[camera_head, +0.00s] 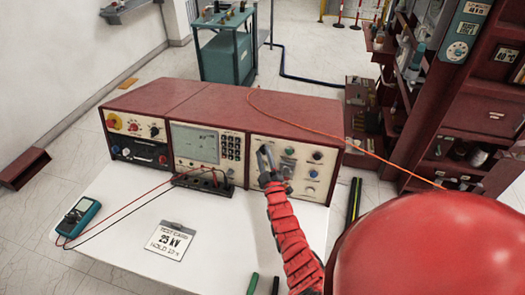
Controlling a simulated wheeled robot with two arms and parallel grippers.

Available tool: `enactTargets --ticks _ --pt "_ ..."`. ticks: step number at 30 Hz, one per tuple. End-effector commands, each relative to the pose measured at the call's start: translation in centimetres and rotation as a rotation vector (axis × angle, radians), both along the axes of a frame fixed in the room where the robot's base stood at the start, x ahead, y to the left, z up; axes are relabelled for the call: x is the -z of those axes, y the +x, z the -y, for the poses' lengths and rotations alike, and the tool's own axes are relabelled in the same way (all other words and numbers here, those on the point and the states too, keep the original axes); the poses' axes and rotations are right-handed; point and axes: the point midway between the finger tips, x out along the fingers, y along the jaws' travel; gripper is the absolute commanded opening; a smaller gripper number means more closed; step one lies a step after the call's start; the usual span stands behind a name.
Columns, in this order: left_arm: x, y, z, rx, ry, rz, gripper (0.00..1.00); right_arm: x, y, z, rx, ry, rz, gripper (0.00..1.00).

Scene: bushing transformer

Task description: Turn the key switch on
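A red-brown test console with three cream front panels stands on the white table. I cannot pick out the key switch for certain; my gripper covers part of this panel's left side. My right gripper (266,153) is in front of that left side, its two grey fingers pointing at the panel with a narrow gap between them. I see nothing held in it. Whether it touches the panel I cannot tell. My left gripper is not in view.
A teal multimeter (78,217) with red and black leads lies at the table's left. An orange cable (345,150) runs across the right. Red shelving (470,100) stands at the right.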

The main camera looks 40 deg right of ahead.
Motion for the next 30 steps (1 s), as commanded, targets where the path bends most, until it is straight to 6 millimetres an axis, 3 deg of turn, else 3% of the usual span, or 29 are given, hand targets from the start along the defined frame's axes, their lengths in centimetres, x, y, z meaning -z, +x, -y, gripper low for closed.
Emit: enactTargets --ticks 6,16,22,30 --pt "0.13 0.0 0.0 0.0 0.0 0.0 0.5 -0.33 1.35 0.43 -0.001 0.003 0.0 0.39" --pt "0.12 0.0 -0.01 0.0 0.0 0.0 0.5 -0.46 1.53 0.48 -0.002 0.003 0.0 0.39" --pt "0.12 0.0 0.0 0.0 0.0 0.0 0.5 -0.46 1.52 0.49 -0.002 0.003 0.0 0.03" --pt "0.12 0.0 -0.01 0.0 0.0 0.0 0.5 -0.46 1.52 0.48 -0.002 0.003 0.0 0.0"
